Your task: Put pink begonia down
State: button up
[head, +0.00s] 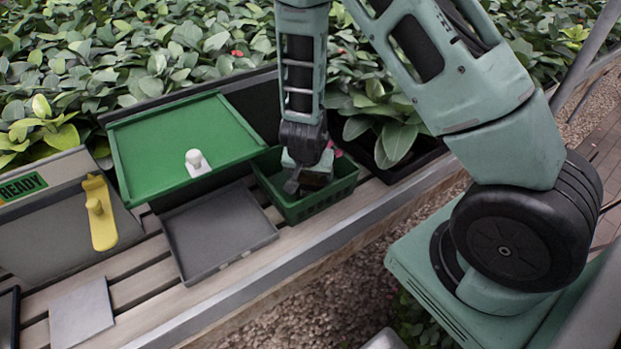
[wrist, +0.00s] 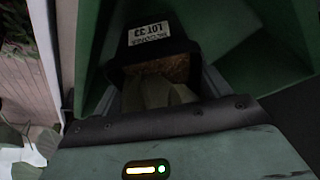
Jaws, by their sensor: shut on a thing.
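My gripper (head: 303,178) points down into a green basket (head: 293,211) on the slatted bench in the head view. It is shut on a dark pot (wrist: 150,42), which sits low between the basket walls. The pot's pale label in the wrist view reads "LOT 33", with a line above it that is hard to read. Brown soil shows in the pot. A small bit of pink shows beside my gripper at the basket's far side. Most of the plant is hidden, and I cannot tell whether the pot touches the basket floor.
A green board with a raised rim (head: 175,140) and white knob (head: 196,160) lies left of the basket. A grey tray (head: 218,232) is in front of it. Dense leafy plants (head: 130,50) stand behind.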

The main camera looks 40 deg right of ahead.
jog(key=shift+r, duration=0.1)
jog(key=o, duration=1.1)
jog(key=shift+s+a+r+p, duration=0.15)
jog(key=shift+a+r+p, duration=0.05)
jog(key=shift+r+p, duration=0.55)
jog(key=p+v, duration=0.5)
jog(key=v, duration=0.1)
jog(key=shift+s, duration=0.1)
